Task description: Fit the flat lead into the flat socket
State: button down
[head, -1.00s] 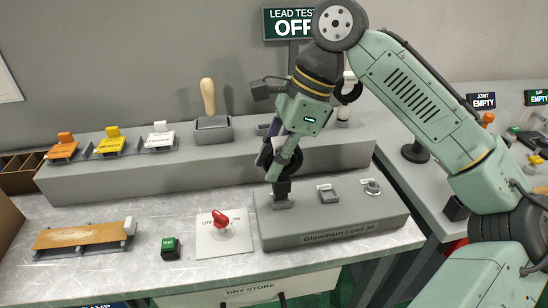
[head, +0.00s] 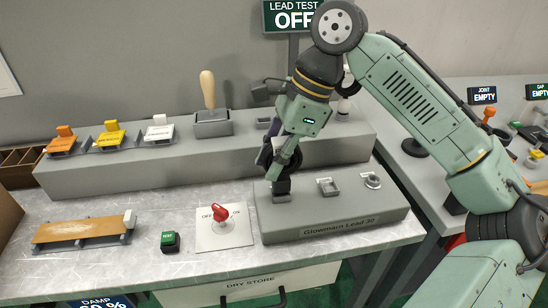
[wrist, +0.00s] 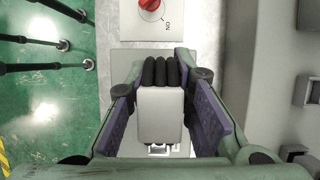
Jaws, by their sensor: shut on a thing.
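My gripper (head: 281,172) is shut on the lead, low over the left end of the grey box marked Glowmarn Lead 30 (head: 335,225). In the wrist view the lead (wrist: 161,115) is a pale block with black ribs, held between the purple finger pads; pale prongs show at its lower end. In the head view its dark end is just above or touching the left socket (head: 282,198); I cannot tell which. A squarish middle socket (head: 328,188) and a round right socket (head: 372,181) are uncovered. The left socket's opening is hidden.
A red rotary switch (head: 220,213) on a white plate and a green button (head: 170,241) stand left of the box. A raised grey shelf (head: 100,178) behind carries coloured blocks and a wooden-handled lever (head: 208,90). The LEAD TEST sign (head: 291,18) reads OFF.

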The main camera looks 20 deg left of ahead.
jog(key=shift+f, duration=0.1)
jog(key=c, duration=1.3)
grip_release()
jog(key=o, duration=0.4)
jog(key=shift+c, duration=0.2)
jog(key=shift+r, duration=0.2)
jog(key=shift+r+p, duration=0.55)
jog(key=shift+r, duration=2.3)
